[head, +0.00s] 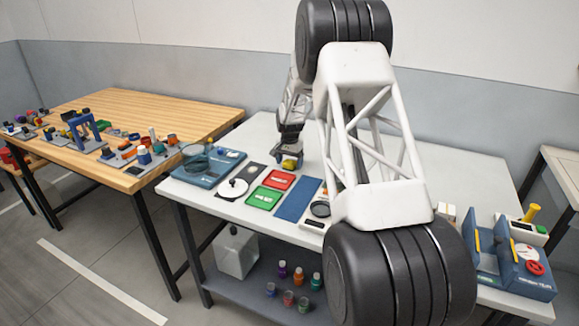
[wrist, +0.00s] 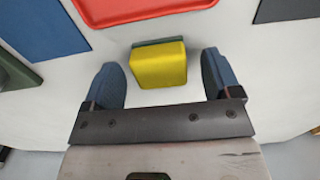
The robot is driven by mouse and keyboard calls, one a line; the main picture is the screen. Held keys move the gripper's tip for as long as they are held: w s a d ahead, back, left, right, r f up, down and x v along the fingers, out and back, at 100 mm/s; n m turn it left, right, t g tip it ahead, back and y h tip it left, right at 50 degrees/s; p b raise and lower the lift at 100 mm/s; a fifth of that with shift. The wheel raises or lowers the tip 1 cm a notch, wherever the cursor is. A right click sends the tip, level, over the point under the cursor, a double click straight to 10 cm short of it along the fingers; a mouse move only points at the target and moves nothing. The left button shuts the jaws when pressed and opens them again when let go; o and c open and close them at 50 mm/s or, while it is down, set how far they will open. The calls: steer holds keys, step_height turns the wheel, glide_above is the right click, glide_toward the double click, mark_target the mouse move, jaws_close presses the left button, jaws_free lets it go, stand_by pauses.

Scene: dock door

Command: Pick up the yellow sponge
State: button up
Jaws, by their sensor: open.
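The yellow sponge (wrist: 159,66) lies on the white table, with a dark greenish edge along its far side in the wrist view. My gripper (wrist: 162,85) is open, with one blue fingertip on each side of the sponge's near part and a gap of white table showing on both sides. In the head view my gripper (head: 288,157) is low over the table behind the red tray, and the sponge (head: 290,164) shows as a small yellow patch beneath it. Whether the fingertips touch the table cannot be told.
A red tray (head: 279,180), a green tray (head: 263,198) and a blue mat (head: 298,200) lie close in front of the sponge. A teal tray (head: 205,167) and a white disc (head: 233,188) are to the left. A wooden table (head: 150,108) stands further left.

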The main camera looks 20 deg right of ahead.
steer(key=shift+f, duration=0.45)
steer(key=c, duration=1.1)
steer(key=shift+r, duration=0.15)
steer(key=shift+r, duration=1.55)
steer(key=s+a, duration=0.1)
steer(key=s, duration=0.4)
steer(key=s+a+r, duration=0.1)
steer(key=s, duration=0.4)
steer(key=s+a, duration=0.1)
steer(key=s, duration=0.4)
steer(key=shift+s+r, duration=0.3)
steer(key=shift+s, duration=0.05)
